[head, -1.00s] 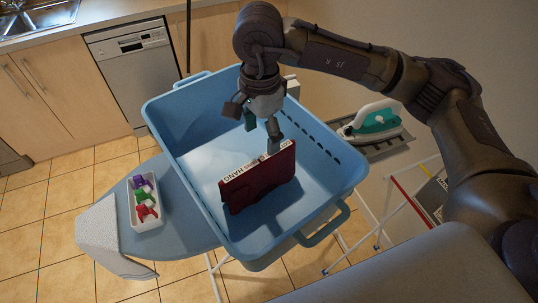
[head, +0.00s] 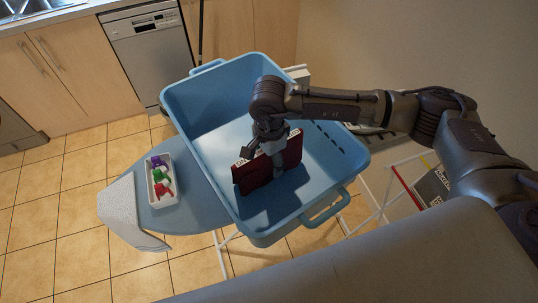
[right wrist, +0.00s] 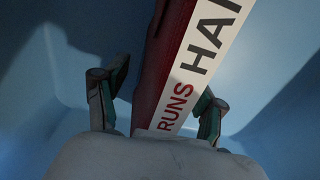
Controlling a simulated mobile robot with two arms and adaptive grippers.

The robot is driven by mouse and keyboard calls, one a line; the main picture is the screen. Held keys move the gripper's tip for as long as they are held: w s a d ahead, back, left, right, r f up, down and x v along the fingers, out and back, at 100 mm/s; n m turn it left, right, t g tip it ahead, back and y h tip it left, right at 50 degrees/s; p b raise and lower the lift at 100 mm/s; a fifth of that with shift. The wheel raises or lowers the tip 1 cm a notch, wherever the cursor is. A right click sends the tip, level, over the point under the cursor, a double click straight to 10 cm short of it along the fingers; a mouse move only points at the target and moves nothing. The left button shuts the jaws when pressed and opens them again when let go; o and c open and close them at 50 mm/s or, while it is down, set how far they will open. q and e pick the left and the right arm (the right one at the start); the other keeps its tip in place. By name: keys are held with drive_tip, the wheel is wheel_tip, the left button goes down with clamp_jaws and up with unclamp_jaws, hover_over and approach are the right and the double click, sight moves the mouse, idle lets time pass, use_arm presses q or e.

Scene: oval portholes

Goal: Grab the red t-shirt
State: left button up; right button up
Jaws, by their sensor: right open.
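The red t-shirt (head: 282,162) is a dark red folded slab standing on edge in the blue basket (head: 209,96). A white label with lettering runs along its top edge. The label also shows large in the right wrist view (right wrist: 197,70), reading "RUNS" and part of another word. My right gripper (head: 262,160) is down in the basket at the shirt. In the right wrist view its open fingers (right wrist: 157,100) stand one on each side of the shirt's edge, with a visible gap on the left. My left gripper is not in view.
The basket sits on an ironing board (head: 195,212) with a white tray (head: 164,197) of coloured pegs and a pale cloth (head: 125,213) to the left. A drying rack (head: 385,195) stands on the right. The basket's far left part is empty.

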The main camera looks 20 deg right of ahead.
clamp_jaws()
idle(0.3)
